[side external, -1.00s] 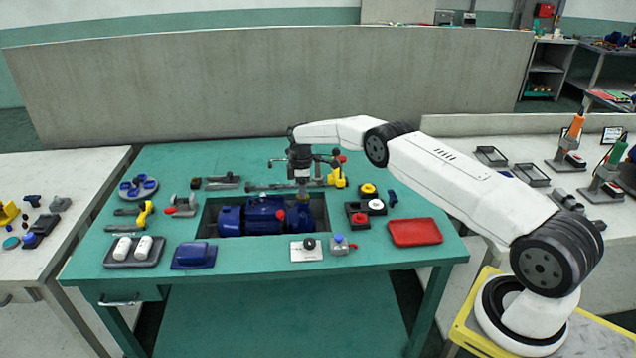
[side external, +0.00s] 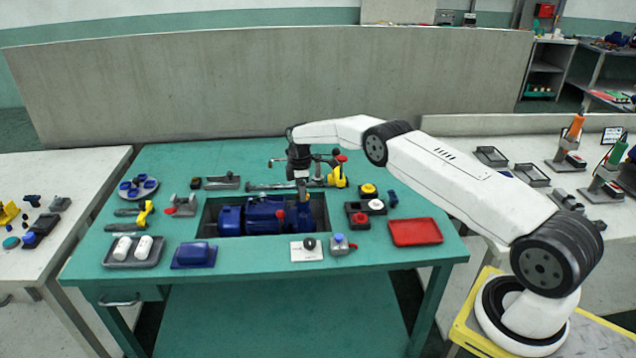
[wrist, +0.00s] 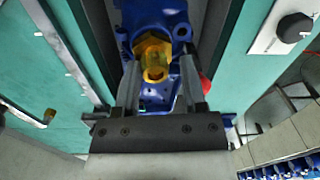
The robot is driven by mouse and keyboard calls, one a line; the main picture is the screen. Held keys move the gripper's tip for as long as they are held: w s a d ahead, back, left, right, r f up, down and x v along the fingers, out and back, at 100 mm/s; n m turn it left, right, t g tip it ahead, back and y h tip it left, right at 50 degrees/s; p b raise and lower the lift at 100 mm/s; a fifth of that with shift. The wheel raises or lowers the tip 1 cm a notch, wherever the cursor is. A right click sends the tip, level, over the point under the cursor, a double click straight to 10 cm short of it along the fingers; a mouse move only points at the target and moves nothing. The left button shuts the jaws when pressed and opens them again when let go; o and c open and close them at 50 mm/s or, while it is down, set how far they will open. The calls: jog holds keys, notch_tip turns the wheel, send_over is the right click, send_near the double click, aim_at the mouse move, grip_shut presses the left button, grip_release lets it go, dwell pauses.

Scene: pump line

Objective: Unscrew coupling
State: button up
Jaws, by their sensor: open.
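The blue pump (side external: 250,215) lies in the recess of the green table in the side view. A brass-yellow hex coupling (wrist: 154,60) sits at its end, near the top of the wrist view, with an open round bore. My gripper (wrist: 160,84) is open, with one finger on each side of the coupling's near end. Gaps show between the fingers and the coupling, and nothing is held. In the side view my gripper (side external: 302,192) points down over the right end of the pump; the coupling is hard to make out there.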

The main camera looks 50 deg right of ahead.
jog(key=r+n, duration=0.1)
jog(key=n, duration=0.1)
jog(key=d+n, duration=0.1)
jog(key=n, duration=0.1)
jog(key=d+r+n, duration=0.1)
jog(key=n, duration=0.1)
jog(key=shift+w+r, duration=0.35)
jog(key=shift+w, duration=0.05)
jog(key=shift+s+a+r, duration=0.1)
jog(key=shift+a+r, duration=0.05)
jog(key=shift+r, duration=0.35)
jog(key=shift+s+a+r, duration=0.1)
jog(key=shift+r, duration=0.4)
jog(key=shift+m, duration=0.3)
